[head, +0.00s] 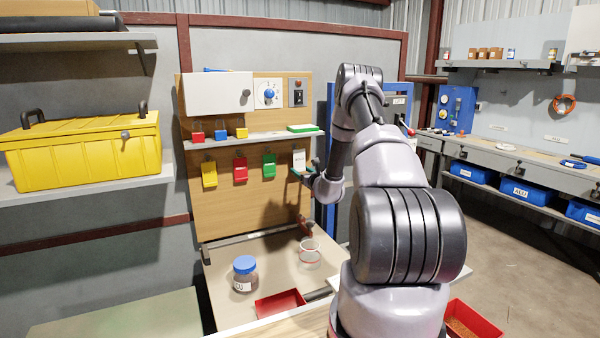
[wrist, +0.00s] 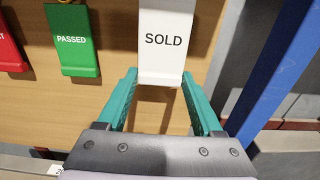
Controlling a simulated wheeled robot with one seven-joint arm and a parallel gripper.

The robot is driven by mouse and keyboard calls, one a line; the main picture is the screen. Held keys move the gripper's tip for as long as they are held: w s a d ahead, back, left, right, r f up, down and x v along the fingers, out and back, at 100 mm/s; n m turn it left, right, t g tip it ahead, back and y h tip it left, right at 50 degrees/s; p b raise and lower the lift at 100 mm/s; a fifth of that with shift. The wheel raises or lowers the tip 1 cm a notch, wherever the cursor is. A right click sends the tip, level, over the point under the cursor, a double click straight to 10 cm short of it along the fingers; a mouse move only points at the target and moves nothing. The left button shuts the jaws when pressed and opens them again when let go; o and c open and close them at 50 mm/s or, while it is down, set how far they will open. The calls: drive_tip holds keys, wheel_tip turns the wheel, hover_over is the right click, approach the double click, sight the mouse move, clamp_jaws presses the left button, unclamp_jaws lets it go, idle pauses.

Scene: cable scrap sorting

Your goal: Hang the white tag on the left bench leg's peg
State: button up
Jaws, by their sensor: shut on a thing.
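The white tag (head: 299,159) is at the right end of a row of tags on the wooden board. In the wrist view the tag (wrist: 163,40) reads "SOLD" and stands upright, its lower end between my teal fingers. My gripper (wrist: 160,76) is shut on this lower end. In the head view my gripper (head: 303,172) is at the tag's foot, partly hidden by my arm. The tag's top is cut off in the wrist view, so I cannot tell whether it still hangs on its hook. I cannot make out the left bench leg's peg.
A green tag (head: 269,165), a red tag (head: 240,169) and a yellow tag (head: 209,174) hang left of the white one. A shelf (head: 255,137) with padlocks is above. A blue post (wrist: 275,75) stands close on the right. A jar (head: 244,274) stands below.

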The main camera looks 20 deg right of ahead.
drive_tip(key=shift+s, duration=1.45)
drive_tip(key=s+a, duration=0.6)
drive_tip(key=a, duration=0.3)
drive_tip(key=s+a, duration=0.7)
drive_tip(key=a, duration=0.2)
drive_tip(key=shift+h, duration=0.3)
drive_tip(key=s+r, duration=0.1)
drive_tip(key=s, duration=0.2)
drive_tip(key=s+r, duration=0.1)
drive_tip(key=s, duration=0.1)
drive_tip(key=shift+r, duration=0.3)
